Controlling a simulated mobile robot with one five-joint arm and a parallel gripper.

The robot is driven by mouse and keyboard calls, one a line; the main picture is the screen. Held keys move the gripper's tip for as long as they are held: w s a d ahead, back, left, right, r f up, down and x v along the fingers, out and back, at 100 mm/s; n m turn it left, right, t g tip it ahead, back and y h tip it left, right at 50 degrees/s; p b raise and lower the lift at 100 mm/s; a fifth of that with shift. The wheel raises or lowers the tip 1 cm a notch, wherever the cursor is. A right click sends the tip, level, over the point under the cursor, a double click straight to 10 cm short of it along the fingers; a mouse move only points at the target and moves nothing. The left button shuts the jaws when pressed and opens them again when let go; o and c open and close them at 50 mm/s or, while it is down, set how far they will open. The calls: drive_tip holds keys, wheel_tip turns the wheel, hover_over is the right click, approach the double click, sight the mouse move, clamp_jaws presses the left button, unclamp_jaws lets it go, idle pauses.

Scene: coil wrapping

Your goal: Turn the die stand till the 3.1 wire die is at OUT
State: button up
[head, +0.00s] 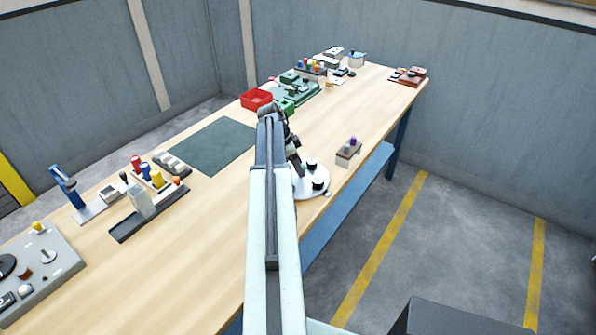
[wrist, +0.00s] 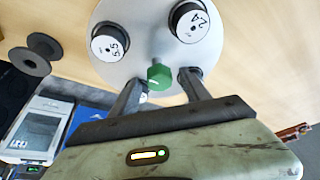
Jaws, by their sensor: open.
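The die stand is a pale round disc (wrist: 150,40) at the top of the wrist view; it also shows in the head view (head: 313,192), at the table's right edge. A black die (wrist: 108,42) with a white label that seems to read 6.5 sits at its left. Another die (wrist: 190,22), seemingly labelled 2.4, sits at its right. A green knob (wrist: 159,75) stands up from the disc. My gripper (wrist: 161,80) is open, its fingers on either side of the knob; contact is unclear. I cannot make out a 3.1 label or an OUT mark.
A dark spool-like part (wrist: 38,54) lies left of the stand in the wrist view. A small block with a purple-topped peg (head: 349,152) stands right of the stand. A dark green mat (head: 210,145) and a red bin (head: 256,98) lie farther left and back.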

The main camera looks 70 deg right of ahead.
drive_tip(key=shift+r, duration=0.1)
clamp_jaws()
idle(1.2)
drive_tip(key=shift+a, duration=0.15)
